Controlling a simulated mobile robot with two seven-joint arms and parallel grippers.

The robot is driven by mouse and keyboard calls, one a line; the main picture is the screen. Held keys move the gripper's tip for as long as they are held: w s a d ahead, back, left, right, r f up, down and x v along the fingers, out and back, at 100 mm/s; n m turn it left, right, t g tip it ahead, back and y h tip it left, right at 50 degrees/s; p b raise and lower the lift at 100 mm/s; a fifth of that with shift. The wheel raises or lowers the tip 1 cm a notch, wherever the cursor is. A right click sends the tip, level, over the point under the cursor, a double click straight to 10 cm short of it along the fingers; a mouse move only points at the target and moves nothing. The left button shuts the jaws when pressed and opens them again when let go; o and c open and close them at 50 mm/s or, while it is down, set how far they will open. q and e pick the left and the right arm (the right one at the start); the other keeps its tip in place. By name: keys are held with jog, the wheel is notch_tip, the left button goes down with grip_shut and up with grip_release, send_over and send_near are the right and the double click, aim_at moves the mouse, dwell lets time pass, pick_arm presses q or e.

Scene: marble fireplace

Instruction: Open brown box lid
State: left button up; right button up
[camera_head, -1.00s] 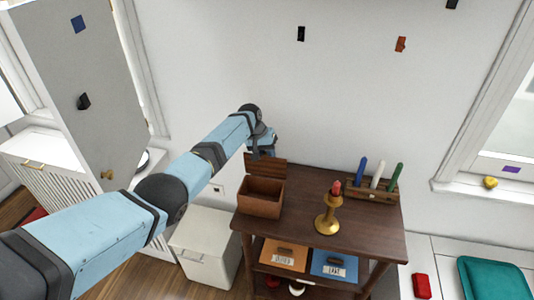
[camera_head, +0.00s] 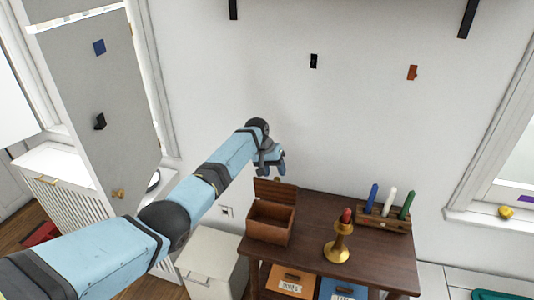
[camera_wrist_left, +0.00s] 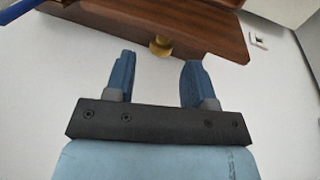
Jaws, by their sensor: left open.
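The brown wooden box (camera_head: 270,221) sits at the left end of the dark wooden table. Its lid (camera_head: 275,191) stands raised at the back edge, and the box's inside shows. A small brass knob (camera_head: 277,180) shows at the lid's top edge. My left gripper (camera_head: 275,162) is above and behind the lid, apart from it, with open blue fingers. In the left wrist view, the open gripper (camera_wrist_left: 157,75) is empty. The lid (camera_wrist_left: 215,30) and its brass knob (camera_wrist_left: 161,45) lie just beyond the fingertips. My right gripper is out of view.
A brass candlestick (camera_head: 338,246) with a red candle stands right of the box. A wooden holder (camera_head: 383,219) with blue, white and green candles is at the back right. The white wall (camera_head: 340,120) is close behind the table.

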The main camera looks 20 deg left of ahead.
pick_arm(q)
jog(key=v, duration=0.9)
jog(key=shift+a+r+b, duration=0.15)
jog(key=shift+r+b, duration=0.15)
jog(key=shift+r, duration=0.05)
jog(key=shift+s, duration=0.1)
jog(key=s+f+m+t+y, duration=0.1)
jog(key=s+f, duration=0.8)
jog(key=s, duration=0.3)
jog(key=s+f, duration=0.9)
jog(key=s, duration=0.3)
jog(key=s+a+r+y, duration=0.1)
jog(key=s+a+r, duration=0.1)
jog(key=s, duration=0.8)
jog(key=s+a+r+t+y, duration=0.1)
jog(key=s+a+r, duration=0.1)
jog(key=s, duration=0.8)
jog(key=s+a+r, duration=0.2)
jog(key=s, duration=0.8)
jog(key=w+d+f+t+h+p, duration=0.1)
jog(key=w+d+f+t, duration=0.2)
jog(key=f+t, duration=0.1)
jog(key=w+d+f+m+t+h+p, duration=0.1)
jog(key=w+d+f+t, duration=0.2)
jog(key=f, duration=0.4)
jog(key=shift+w+d+f+t+h, duration=0.2)
jog(key=shift+d+t+h, duration=0.1)
jog(key=shift+d+t, duration=0.15)
